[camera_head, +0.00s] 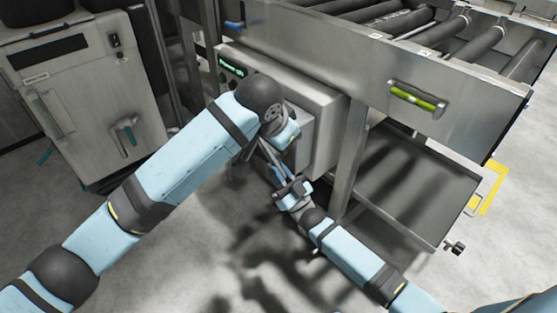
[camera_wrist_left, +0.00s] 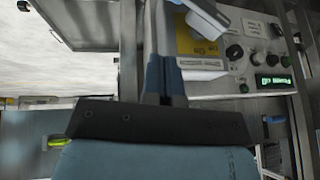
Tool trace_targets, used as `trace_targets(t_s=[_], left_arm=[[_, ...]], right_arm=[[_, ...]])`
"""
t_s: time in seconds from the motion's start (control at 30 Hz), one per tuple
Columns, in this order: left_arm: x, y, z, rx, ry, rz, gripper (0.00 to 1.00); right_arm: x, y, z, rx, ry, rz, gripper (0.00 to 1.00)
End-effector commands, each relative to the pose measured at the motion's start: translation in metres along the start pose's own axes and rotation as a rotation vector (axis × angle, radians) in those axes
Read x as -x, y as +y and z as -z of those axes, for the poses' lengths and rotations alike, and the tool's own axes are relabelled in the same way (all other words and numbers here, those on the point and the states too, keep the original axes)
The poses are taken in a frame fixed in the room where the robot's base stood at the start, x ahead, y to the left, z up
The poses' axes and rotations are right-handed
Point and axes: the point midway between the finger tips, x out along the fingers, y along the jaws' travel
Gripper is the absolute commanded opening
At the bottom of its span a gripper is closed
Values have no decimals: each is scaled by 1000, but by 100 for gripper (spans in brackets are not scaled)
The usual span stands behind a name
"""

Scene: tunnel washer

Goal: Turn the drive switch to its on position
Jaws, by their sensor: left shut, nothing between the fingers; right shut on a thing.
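The control panel (camera_wrist_left: 258,58) shows in the left wrist view with a lit green display (camera_wrist_left: 273,83), a black knob (camera_wrist_left: 235,52), other buttons and a yellow label (camera_wrist_left: 198,42). I cannot read which control is the drive switch. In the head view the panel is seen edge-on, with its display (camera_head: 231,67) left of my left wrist. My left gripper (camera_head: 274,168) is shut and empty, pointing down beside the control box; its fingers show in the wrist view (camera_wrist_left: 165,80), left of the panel. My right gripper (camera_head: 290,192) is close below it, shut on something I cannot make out.
The grey control box (camera_head: 318,110) hangs under the roller conveyor (camera_head: 440,40). A steel leg (camera_head: 350,155) and a low tray (camera_head: 415,190) stand to the right. A grey cabinet (camera_head: 85,90) stands at the left. The floor in front is clear.

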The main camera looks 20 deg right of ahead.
Motion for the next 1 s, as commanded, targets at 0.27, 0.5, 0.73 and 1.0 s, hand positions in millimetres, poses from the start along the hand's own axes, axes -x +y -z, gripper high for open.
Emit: trace_targets(t_s=[0.27, 0.5, 0.73, 1.0], left_arm=[[7, 2, 9, -24, -140, 53, 0], [-28, 0, 3, -23, -146, 53, 0], [-77, -4, -4, -22, -144, 54, 0], [-113, -17, -16, -23, -143, 53, 0]], right_arm=[[1, 0, 0, 0, 0, 0, 0], [0, 0, 0, 0, 0, 0, 0], [0, 0, 0, 0, 0, 0, 0], [0, 0, 0, 0, 0, 0, 0]])
